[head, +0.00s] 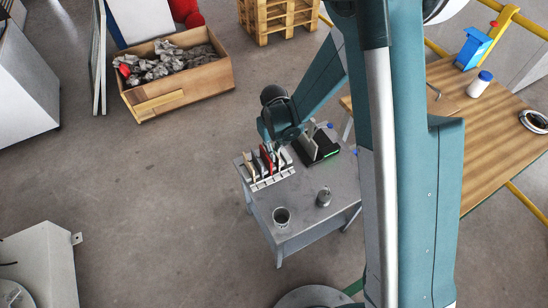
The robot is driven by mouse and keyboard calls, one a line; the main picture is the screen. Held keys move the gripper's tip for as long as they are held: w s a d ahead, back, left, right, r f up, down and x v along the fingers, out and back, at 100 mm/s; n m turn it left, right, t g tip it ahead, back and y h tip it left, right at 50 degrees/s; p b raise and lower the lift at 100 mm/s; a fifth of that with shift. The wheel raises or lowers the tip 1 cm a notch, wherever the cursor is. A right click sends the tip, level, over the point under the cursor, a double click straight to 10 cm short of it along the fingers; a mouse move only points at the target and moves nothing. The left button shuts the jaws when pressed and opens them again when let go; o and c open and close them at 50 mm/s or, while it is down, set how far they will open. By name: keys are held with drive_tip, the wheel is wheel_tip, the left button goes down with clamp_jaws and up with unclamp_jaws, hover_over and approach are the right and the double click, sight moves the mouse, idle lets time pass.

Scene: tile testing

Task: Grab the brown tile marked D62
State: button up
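A light grey rack (272,181) stands on the left part of a small grey table (305,226). Several thin tiles stand upright in it, among them a red one (267,159) and a beige one (249,169). No marking is legible at this size, and I cannot tell which tile is the brown D62. My gripper (271,146) is over the back of the rack, close to the tile tops. Its fingers are small and partly hidden among the tiles, so whether it is open, shut or touching a tile cannot be seen.
A dark device (318,146) with a green light stands right of the rack. A wooden workbench (480,125) is at right; a crate of rubble (180,89) lies at upper left.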

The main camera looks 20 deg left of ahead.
idle(0.4)
clamp_jaws()
drive_tip(key=shift+r, duration=0.15)
drive_tip(key=shift+r+p, duration=1.15)
drive_tip(key=shift+r, duration=3.7)
